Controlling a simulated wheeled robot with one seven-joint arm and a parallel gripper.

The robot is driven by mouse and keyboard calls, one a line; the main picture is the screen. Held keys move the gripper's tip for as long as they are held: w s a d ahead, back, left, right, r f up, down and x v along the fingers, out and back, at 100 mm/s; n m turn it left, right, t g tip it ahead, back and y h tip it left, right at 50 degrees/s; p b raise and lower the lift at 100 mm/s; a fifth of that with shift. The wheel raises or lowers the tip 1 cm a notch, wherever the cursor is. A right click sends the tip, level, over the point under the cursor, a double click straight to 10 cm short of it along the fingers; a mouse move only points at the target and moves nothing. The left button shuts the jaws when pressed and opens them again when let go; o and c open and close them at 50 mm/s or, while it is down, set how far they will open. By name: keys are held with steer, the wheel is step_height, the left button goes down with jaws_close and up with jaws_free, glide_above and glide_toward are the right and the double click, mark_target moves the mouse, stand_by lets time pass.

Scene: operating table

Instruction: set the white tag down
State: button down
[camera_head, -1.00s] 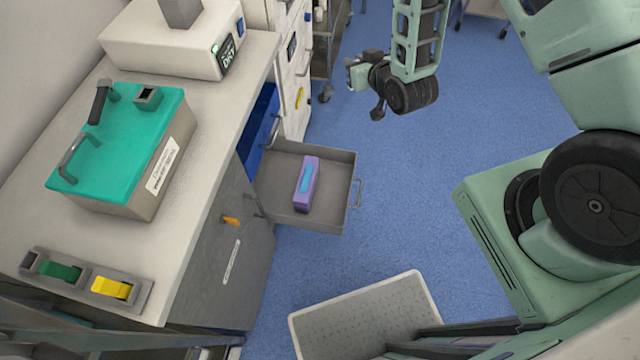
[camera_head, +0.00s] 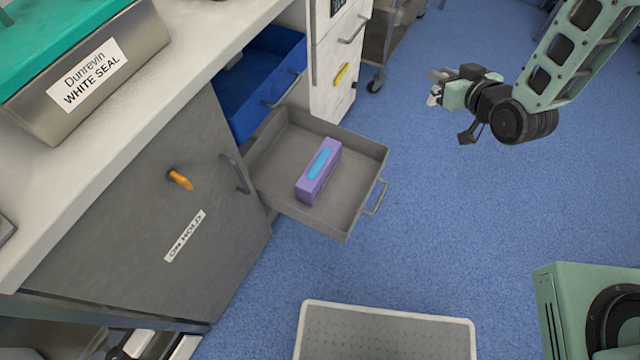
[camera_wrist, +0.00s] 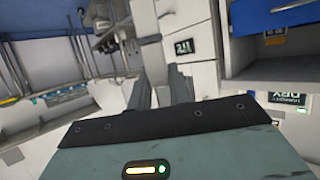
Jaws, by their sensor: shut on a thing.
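My gripper (camera_head: 436,87) is at the upper right of the head view, held over the blue floor, to the right of the open drawers and apart from them. It is shut on a small white thing (camera_head: 434,98), which seems to be the white tag; little of it shows between the fingers. In the wrist view my two grey fingers (camera_wrist: 160,90) point forward, and the tag cannot be made out against the pale cabinets.
A grey drawer (camera_head: 270,190) stands open with a purple box (camera_head: 319,172) in it. A blue drawer (camera_head: 290,62) is open behind it. A steel box labelled WHITE SEAL (camera_head: 140,45) stands on the counter (camera_head: 188,60). The grey door (camera_head: 130,195) reads ON HOLD. A step (camera_head: 385,335) stands on the floor.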

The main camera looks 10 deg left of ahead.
steer(key=s+a+f+n+g+y+b, duration=0.4)
steer(key=a+f+b, duration=0.4)
steer(key=f+b, duration=0.6)
steer(key=s+a+f+n+g+y+b, duration=0.4)
steer(key=a+f+b, duration=0.45)
steer(key=b, duration=1.05)
step_height(320, 180, down, 10)
steer(key=h+b, duration=0.1)
steer(key=b, duration=0.4)
steer(key=shift+w+d+r+n+t, duration=0.25)
steer(key=shift+w+d+n+t, duration=0.05)
steer(key=shift+w+d, duration=0.1)
steer(key=shift+s+f, duration=0.1)
steer(key=shift+f, duration=0.4)
steer(key=shift+f+b, duration=0.1)
steer(key=shift+b, duration=0.2)
steer(key=c, duration=1.3)
jaws_free()
